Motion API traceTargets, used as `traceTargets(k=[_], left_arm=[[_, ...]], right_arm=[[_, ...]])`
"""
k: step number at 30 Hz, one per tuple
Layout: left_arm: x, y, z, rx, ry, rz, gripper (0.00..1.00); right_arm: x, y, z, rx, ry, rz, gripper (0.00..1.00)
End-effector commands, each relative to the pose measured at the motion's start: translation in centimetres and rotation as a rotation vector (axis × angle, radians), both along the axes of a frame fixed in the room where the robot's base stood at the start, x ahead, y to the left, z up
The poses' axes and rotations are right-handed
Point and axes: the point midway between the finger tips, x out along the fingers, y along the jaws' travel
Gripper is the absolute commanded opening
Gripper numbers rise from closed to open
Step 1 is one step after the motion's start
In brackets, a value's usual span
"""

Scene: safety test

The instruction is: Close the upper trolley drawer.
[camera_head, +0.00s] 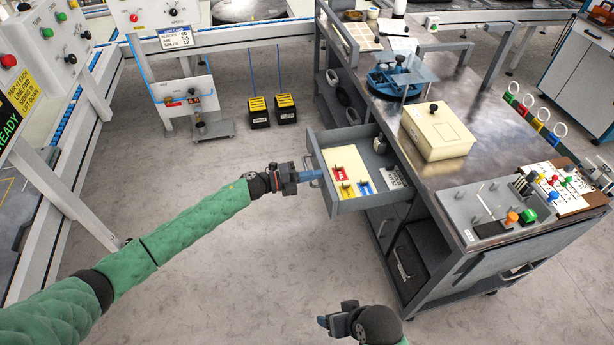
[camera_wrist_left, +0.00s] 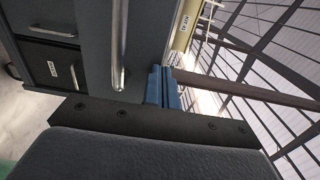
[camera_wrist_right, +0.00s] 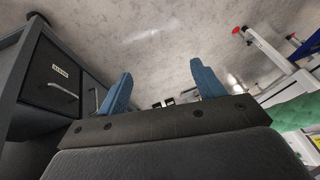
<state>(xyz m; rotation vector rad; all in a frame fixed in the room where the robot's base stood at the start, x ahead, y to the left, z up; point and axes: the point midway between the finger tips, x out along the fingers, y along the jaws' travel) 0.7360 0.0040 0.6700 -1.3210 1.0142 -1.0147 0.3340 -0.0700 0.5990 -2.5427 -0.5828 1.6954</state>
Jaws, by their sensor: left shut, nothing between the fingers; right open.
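The upper trolley drawer (camera_head: 347,205) stands pulled out from the left side of the grey trolley (camera_head: 425,185). It holds a cream insert with red, yellow and blue parts. My left gripper (camera_head: 312,175) is shut and empty, its blue fingertips at the drawer's front beside the handle. In the left wrist view the shut fingers (camera_wrist_left: 163,88) are close to the drawer front (camera_wrist_left: 135,60) and its metal handle (camera_wrist_left: 120,45); I cannot tell whether they touch. My right gripper (camera_head: 325,321) is low in front of the trolley. Its fingers (camera_wrist_right: 160,90) are spread and empty in the right wrist view.
On the trolley top are a cream box (camera_head: 437,130), a blue round fixture (camera_head: 398,80) and a control panel (camera_head: 495,212). A lower black drawer (camera_head: 411,262) is below. Two black and yellow boxes (camera_head: 272,110) stand on the floor. The floor left of the drawer is clear.

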Motion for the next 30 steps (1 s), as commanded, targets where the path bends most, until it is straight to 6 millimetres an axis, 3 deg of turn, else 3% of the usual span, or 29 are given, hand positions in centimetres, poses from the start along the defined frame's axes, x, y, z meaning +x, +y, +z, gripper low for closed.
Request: traceTargets(k=[5,18,24,30], left_arm=[[1.0,-4.0,0.1,-0.004,-0.002,-0.002,0.00],[4.0,-15.1,0.0,-0.002,-0.001,-0.001,0.00],[5.0,-18.8,0.0,-0.002,-0.001,-0.001,0.00],[5.6,-20.9,0.0,-0.002,0.000,0.000,0.00]], right_arm=[[0.3,0.2,-0.8,0.006,-0.015,-0.003,0.68],[1.2,0.6,-6.8,0.011,-0.050,-0.021,0.68],[1.4,0.9,-9.3,0.018,-0.070,-0.029,0.68],[1.5,1.0,-10.8,0.022,-0.085,-0.035,0.68]])
